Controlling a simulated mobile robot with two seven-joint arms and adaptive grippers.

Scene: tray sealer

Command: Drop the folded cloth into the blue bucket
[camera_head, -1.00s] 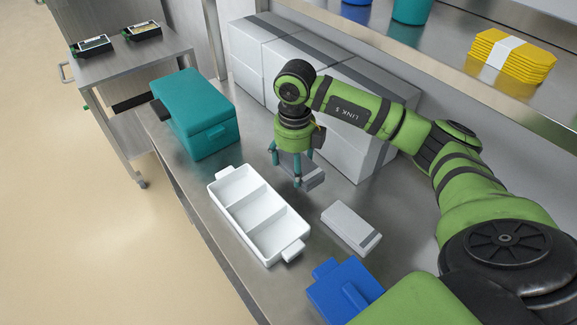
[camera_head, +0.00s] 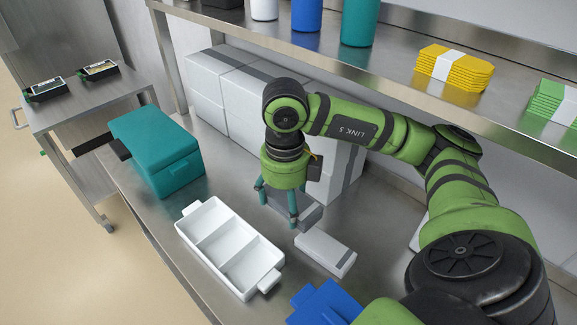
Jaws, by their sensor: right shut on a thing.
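My right gripper (camera_head: 279,208) points down over the steel counter and is shut on a grey block-shaped thing (camera_head: 303,215), partly hidden by the fingers. I cannot tell if the block touches the counter. A similar grey box (camera_head: 325,253) with a darker band lies just in front of it. I cannot identify a folded cloth for sure; a banded yellow stack of flat pieces (camera_head: 453,68) and a green one (camera_head: 554,101) lie on the shelf. A blue cylindrical container (camera_head: 307,14) stands on the shelf, its top cut off. My left gripper is not in view.
A white tray with compartments (camera_head: 186,229) lies left of my gripper. A teal lidded box (camera_head: 160,145) stands behind it. Pale boxes (camera_head: 245,98) line the back under the shelf (camera_head: 420,95). A blue object (camera_head: 325,303) is at the front edge. A side table (camera_head: 85,100) stands left.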

